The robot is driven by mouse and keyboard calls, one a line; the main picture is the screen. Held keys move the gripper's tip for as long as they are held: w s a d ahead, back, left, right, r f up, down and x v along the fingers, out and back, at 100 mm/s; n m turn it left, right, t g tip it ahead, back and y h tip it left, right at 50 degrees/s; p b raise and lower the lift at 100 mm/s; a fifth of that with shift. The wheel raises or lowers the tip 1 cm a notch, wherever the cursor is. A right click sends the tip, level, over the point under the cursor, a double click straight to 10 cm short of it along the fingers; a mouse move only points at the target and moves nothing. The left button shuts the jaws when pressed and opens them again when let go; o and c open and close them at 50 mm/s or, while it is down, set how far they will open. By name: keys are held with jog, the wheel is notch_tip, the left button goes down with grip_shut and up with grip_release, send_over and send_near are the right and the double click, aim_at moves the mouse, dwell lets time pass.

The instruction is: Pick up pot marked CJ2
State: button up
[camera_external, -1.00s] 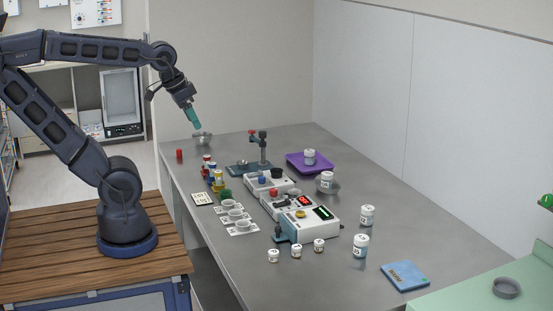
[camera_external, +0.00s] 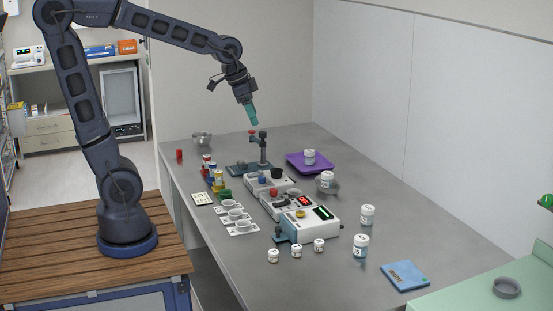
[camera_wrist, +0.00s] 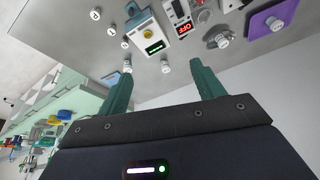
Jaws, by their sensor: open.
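Several white-lidded pots with dark labels stand on the grey table; the lettering is too small to read, so I cannot tell which is CJ2. Two larger ones (camera_external: 367,215) (camera_external: 361,246) stand at the right. One pot (camera_external: 309,157) is on the purple tray (camera_external: 296,166), and one (camera_external: 326,180) is at a grey dish (camera_external: 334,189). Three small pots (camera_external: 273,256) (camera_external: 296,251) (camera_external: 319,246) stand near the front. My gripper (camera_external: 254,121) is open and empty, high above the table's far part. Its teal fingers (camera_wrist: 160,88) show apart in the wrist view.
A clamp stand (camera_external: 263,148) rises below my gripper. White instruments (camera_external: 308,223) fill the middle of the table, with cups on cards (camera_external: 235,215) to their left. A blue notebook (camera_external: 405,276) lies at the front right. A metal bowl (camera_external: 202,139) stands at the far left.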

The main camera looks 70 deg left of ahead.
jog(key=w+d+f+m, duration=0.2)
jog(key=w+f, duration=0.2)
jog(key=w, duration=0.6)
jog(key=m+g+h, duration=0.1)
jog(key=m+h, duration=0.2)
jog(key=m, duration=0.1)
send_near(367, 207)
jog(key=d+f, duration=0.1)
jog(key=x, duration=1.1)
jog(key=shift+w+a+f, duration=0.15)
jog(key=shift+a+f, duration=0.05)
jog(key=shift+f, duration=0.2)
jog(key=c, duration=1.1)
jog(key=shift+o, duration=0.2)
jog(key=shift+r, duration=0.1)
